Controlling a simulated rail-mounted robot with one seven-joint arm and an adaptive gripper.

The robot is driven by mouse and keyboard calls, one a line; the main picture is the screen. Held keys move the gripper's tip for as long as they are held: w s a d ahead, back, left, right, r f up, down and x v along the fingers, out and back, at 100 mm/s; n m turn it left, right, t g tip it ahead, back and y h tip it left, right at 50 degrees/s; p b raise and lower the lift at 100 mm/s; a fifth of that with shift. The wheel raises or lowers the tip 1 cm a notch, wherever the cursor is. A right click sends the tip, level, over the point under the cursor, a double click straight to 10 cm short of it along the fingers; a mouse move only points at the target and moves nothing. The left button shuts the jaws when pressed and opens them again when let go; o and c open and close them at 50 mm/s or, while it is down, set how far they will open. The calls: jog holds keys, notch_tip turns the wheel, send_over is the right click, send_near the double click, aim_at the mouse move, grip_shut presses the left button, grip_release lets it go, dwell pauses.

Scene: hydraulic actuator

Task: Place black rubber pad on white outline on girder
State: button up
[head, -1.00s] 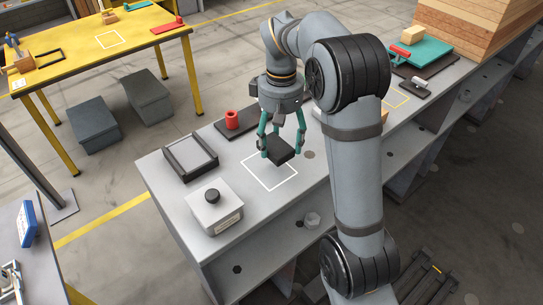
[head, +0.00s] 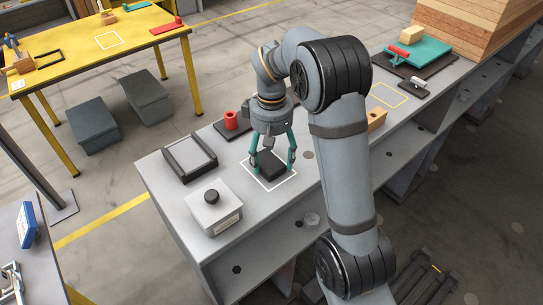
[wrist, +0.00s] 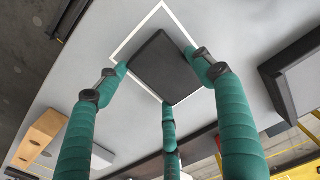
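The black rubber pad (head: 271,165) lies on the grey girder top (head: 225,172), within the white outline (head: 257,181). In the wrist view, the pad (wrist: 166,66) looks flat, with white lines showing around it; fingers hide parts of the outline. My gripper (head: 272,162) is low over the girder, its teal fingers spread around the pad. In the wrist view, my gripper (wrist: 165,75) has fingertips beside the pad's edges. The left and right fingers look slightly apart from it; contact at the lower finger is unclear. It appears open.
A black-framed tray (head: 190,157), a grey box with a black knob (head: 213,207) and a red cylinder (head: 231,120) stand near the outline. A wooden block (head: 376,119) is right of my arm. A yellow table (head: 100,45) stands apart at the back left.

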aim_at(271, 159)
jog(key=o, duration=0.4)
notch_tip(271, 159, up, 12)
jog(key=p, duration=0.1)
jog(key=shift+r+p, duration=0.25)
jog(key=shift+p, duration=0.1)
